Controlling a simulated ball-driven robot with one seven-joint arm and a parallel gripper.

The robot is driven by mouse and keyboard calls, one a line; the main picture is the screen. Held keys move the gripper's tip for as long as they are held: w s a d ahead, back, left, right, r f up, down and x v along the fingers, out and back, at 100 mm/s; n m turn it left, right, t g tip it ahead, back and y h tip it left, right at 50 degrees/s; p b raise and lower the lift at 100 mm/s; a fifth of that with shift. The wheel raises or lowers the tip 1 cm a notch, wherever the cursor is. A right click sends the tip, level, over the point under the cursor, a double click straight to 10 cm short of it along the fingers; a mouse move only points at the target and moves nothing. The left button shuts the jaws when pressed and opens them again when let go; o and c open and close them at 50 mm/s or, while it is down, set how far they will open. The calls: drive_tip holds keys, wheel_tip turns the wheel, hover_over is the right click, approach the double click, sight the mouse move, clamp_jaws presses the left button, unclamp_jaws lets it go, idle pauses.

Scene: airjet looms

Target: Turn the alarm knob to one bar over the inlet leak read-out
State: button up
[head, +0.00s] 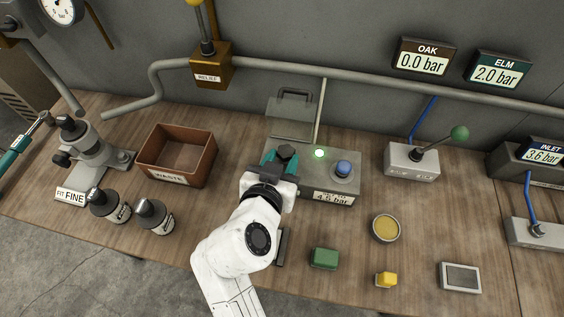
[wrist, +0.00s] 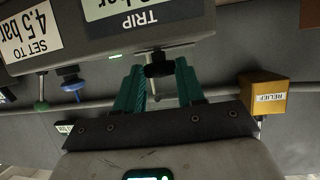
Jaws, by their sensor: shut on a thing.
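The black alarm knob (head: 287,152) sits on top of a grey box (head: 330,172). My gripper (head: 284,161) has its teal fingers around the knob. In the wrist view my gripper (wrist: 160,78) is shut on the knob (wrist: 158,66), one finger on each side. The box carries a display marked TRIP (wrist: 130,10); its digits are cut off, only part of "bar" shows. A white card (wrist: 30,35) reads "SET TO" and appears to say 4.5 bar. The inlet read-out (head: 542,154) at the right shows 3.6 bar.
OAK (head: 423,60) reads 0.0 bar and ELM (head: 498,70) reads 2.0 bar. A brown waste bin (head: 177,155) stands left.

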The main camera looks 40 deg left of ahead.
drive_tip(key=shift+f, duration=0.1)
drive_tip(key=o, duration=1)
drive_tip(key=shift+o, duration=0.2)
drive_tip(key=shift+s, duration=0.1)
drive_tip(key=v, duration=1)
drive_tip(key=shift+s+d, duration=0.2)
drive_tip(key=shift+s, duration=0.05)
